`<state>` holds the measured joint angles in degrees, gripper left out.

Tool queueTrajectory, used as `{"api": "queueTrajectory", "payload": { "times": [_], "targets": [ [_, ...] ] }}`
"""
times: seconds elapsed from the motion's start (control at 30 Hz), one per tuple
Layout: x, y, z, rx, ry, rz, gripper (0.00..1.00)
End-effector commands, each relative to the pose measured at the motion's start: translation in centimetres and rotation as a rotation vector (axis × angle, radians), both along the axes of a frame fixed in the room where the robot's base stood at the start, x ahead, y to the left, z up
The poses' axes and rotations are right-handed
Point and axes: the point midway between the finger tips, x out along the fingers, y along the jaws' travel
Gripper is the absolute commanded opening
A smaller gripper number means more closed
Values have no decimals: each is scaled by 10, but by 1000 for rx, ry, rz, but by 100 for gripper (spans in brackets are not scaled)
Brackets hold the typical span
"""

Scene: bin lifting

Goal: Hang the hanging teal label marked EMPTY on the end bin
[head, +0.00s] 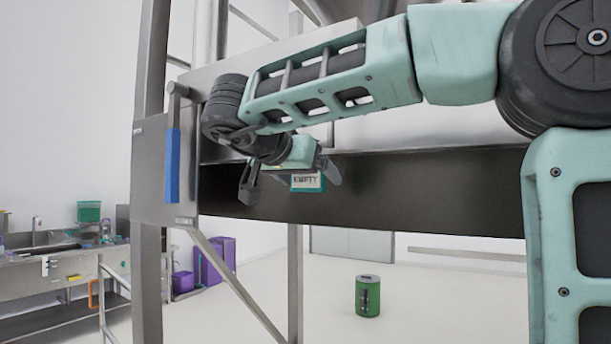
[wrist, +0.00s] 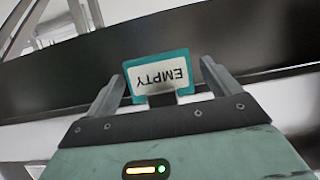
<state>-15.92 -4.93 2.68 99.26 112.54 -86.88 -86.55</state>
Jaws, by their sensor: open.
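The teal label (head: 307,183) reads EMPTY on a white face. It shows upside down in the wrist view (wrist: 158,76), in front of a long dark steel face (head: 430,190). My gripper (head: 291,186) is open, with one finger on either side of the label; in the wrist view (wrist: 160,84) gaps show between the fingers and the label's sides. I cannot tell whether the label's back touches the steel face or what holds it up. I cannot make out which thing is the end bin.
A steel frame post (head: 151,250) with a plate and blue strip (head: 173,165) stands left of my gripper. A green canister (head: 368,296) stands on open pale floor. A sink bench (head: 60,265) and purple containers (head: 212,259) are at the left back.

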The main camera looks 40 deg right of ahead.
Motion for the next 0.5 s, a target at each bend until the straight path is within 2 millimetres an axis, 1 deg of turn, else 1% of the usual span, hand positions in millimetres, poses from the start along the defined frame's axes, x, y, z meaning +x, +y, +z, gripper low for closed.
{"api": "queueTrajectory", "payload": {
  "times": [0.13, 0.27, 0.37, 0.5],
  "targets": [
    [-1, 5, 1, 0, -1, 2, 89],
    [-6, 20, 7, 0, -2, 4, 89],
    [-13, 39, 15, 0, -3, 4, 89],
    [-23, 68, 27, 0, -1, 5, 89]
  ]
}}
